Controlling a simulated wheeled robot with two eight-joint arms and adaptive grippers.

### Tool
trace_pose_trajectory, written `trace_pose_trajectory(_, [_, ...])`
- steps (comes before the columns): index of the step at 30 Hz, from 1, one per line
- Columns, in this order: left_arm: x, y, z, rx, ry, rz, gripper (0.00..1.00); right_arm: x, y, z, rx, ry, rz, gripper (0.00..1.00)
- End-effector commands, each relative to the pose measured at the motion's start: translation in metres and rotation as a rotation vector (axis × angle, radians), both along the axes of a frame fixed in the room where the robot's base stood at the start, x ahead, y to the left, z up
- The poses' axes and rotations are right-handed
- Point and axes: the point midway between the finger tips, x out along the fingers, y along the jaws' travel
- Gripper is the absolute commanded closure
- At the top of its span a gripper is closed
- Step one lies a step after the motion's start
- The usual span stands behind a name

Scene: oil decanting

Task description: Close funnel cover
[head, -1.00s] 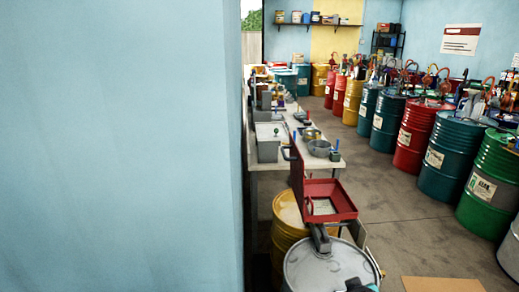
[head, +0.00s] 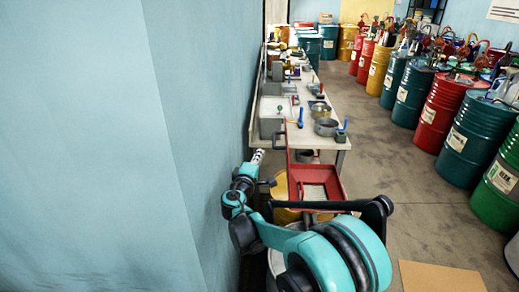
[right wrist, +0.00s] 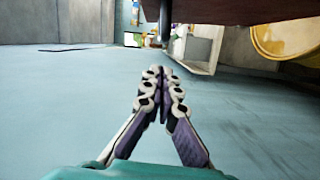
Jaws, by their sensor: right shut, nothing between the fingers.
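The red funnel (head: 316,181) is a square tray with a pale bottom, set over the drums near the end of the bench. Its cover (head: 288,147) stands upright, open, along the funnel's left side, with a dark handle (head: 276,140) towards the wall. My right gripper (head: 257,156) is shut and empty, in the gap between the blue wall and the cover. In the right wrist view its fingers (right wrist: 162,76) meet in front of the wall, and a dark reddish panel (right wrist: 250,10), seemingly the cover, lies above them. My left gripper is out of view.
The blue wall (head: 170,120) is close on the left. The bench (head: 335,110) with pots and tools runs away behind the funnel. A yellow drum (head: 281,188) stands under it. Coloured drums (head: 445,105) line the right, with open floor between.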

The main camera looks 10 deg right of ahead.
Motion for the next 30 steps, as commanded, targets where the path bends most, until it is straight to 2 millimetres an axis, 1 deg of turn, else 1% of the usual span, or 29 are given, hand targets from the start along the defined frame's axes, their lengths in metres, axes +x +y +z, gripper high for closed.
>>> trace_pose_trajectory(6, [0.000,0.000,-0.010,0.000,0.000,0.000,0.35,0.034,-0.022,-0.004,0.002,0.000,-0.005,1.00])
trace_pose_trajectory(9, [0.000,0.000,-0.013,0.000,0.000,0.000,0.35,0.050,-0.030,-0.004,0.003,0.001,-0.004,1.00])
trace_pose_trajectory(12, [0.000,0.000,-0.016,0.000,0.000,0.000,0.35,0.062,-0.037,-0.004,0.003,0.001,-0.004,1.00])
trace_pose_trajectory(15, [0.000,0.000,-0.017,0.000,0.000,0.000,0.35,0.070,-0.042,-0.003,0.004,0.000,-0.002,1.00])
trace_pose_trajectory(20, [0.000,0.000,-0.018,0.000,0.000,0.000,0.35,0.076,-0.045,-0.003,0.004,0.001,-0.003,1.00])
trace_pose_trajectory(30, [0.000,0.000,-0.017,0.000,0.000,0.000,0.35,0.075,-0.045,-0.002,0.005,0.001,-0.003,1.00])
